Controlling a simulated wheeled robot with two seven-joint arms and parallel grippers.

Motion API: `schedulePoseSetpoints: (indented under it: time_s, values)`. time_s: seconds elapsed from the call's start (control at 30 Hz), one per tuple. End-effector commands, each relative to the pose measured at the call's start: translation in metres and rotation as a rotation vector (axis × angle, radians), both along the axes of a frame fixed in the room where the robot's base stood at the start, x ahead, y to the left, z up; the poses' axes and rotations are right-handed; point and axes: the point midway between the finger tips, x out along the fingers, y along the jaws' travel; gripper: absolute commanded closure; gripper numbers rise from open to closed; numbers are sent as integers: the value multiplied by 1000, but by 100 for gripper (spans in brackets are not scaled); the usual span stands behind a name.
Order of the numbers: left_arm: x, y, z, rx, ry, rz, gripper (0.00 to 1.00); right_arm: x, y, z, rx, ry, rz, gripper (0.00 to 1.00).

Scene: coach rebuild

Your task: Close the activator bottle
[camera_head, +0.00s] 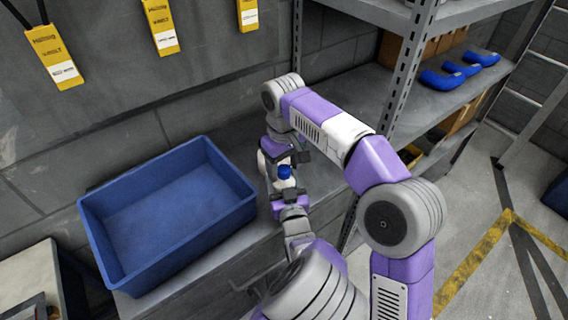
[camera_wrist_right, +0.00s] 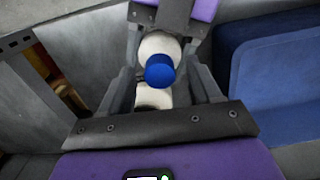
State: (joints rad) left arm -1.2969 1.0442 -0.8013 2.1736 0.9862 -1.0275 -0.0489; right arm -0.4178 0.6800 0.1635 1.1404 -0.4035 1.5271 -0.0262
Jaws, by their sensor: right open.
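The white bottle with a blue cap (camera_head: 284,171) stands upright on the grey ledge right of the blue bin. Its blue cap also shows in the right wrist view (camera_wrist_right: 159,70), on top of the white body. My left gripper (camera_head: 285,187) reaches in from the near side, with its fingers around the white body. My right gripper (camera_head: 278,150) comes from the far side. Its fingers are apart, either side of the cap, with a gap. A second white rounded form (camera_wrist_right: 153,97) shows between the right fingers; I cannot tell whether it is a separate bottle.
An empty blue bin (camera_head: 215,215) sits on the ledge to the left. A metal shelf rack with blue curved parts (camera_head: 442,79) stands at right. Yellow tagged holders (camera_head: 56,62) hang on the wall. My right forearm crosses between the bottle and the rack.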

Motion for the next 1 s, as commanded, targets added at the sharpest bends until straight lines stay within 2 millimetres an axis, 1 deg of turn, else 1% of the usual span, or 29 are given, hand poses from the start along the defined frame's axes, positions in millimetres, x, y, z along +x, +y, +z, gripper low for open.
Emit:
schedulePoseSetpoints:
  time_s: [0.17, 0.43, 0.6, 0.8, 1.0]
  values:
    - [0, 0, 0, 0, 1, 0, 100, 0, 1, 10, 0, -2, 1, 37]
    - [0, 0, 0, 0, 1, 0, 100, 0, 1, 50, 2, -3, 0, 37]
    - [0, 0, 0, 0, 1, 0, 100, 0, 1, 66, 1, -2, 1, 37]
    - [0, 0, 0, 0, 1, 0, 100, 0, 0, 74, 0, 0, -1, 37]
    - [0, 0, 0, 0, 1, 0, 100, 0, 0, 75, 0, 0, 0, 37]
